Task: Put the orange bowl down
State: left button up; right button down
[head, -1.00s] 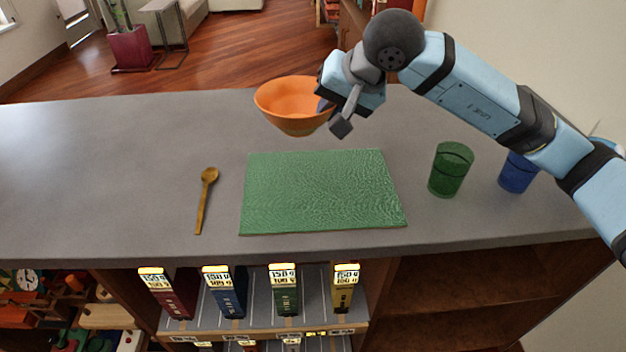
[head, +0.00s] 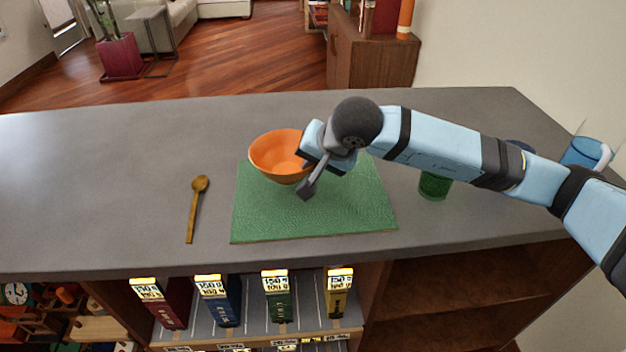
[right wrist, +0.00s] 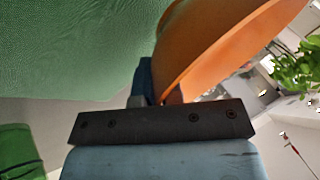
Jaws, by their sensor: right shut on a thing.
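The orange bowl (head: 274,158) is upright in the head view, over the far left part of the green mat (head: 250,222). My right gripper (head: 305,178) is shut on the bowl's right side. In the right wrist view the bowl (right wrist: 215,45) fills the upper middle, with the green mat (right wrist: 70,45) to its left. A gap seems to lie between bowl and mat, but I cannot tell its exact height. My left gripper is in neither view.
A wooden spoon (head: 196,208) lies left of the mat. A green cup (head: 434,186) stands right of the mat, partly behind my right arm. Books (head: 278,298) stand on the shelf below the counter (head: 100,200). The counter's left part is clear.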

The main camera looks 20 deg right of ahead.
jog(key=shift+f, duration=2.35)
jog(key=shift+f+b, duration=0.2)
jog(key=shift+b, duration=0.1)
jog(key=c, duration=1.3)
grip_release()
jog(key=shift+o, duration=0.2)
jog(key=shift+r, duration=0.1)
jog(key=shift+r+p, duration=0.15)
jog(key=shift+p, duration=0.15)
jog(key=v, duration=1.2)
